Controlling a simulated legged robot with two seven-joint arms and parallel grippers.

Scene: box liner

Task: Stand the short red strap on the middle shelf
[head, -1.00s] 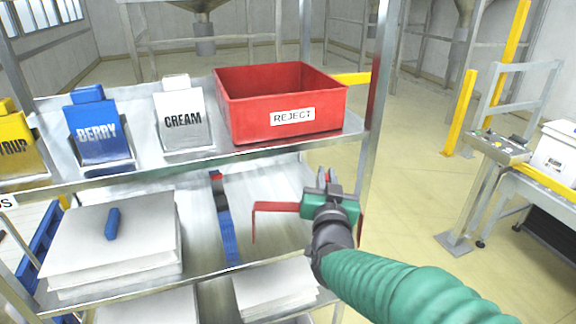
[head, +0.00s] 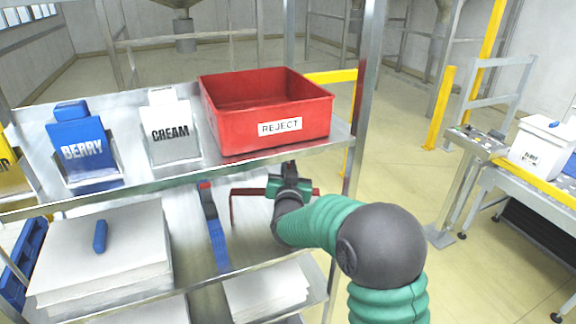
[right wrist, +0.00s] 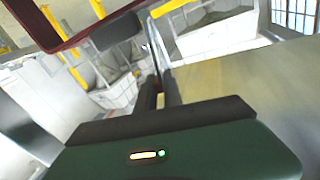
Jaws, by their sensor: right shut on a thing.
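The short red strap (head: 233,207) is a thin, angular bent band in the head view. It also crosses the upper left of the right wrist view, dark red (right wrist: 75,42). My right gripper (head: 287,180) is shut on its top bar, and one leg hangs down on the left. The strap is at the middle shelf (head: 185,232), below the front edge of the upper shelf. I cannot tell whether its leg touches the shelf surface. The gripper and arm hide the strap's right part. My left gripper is not in view.
A white stack (head: 95,255) with a blue object (head: 100,236) is further left. The red REJECT bin (head: 265,115) sits on the upper shelf. A metal post (head: 365,100) is close right.

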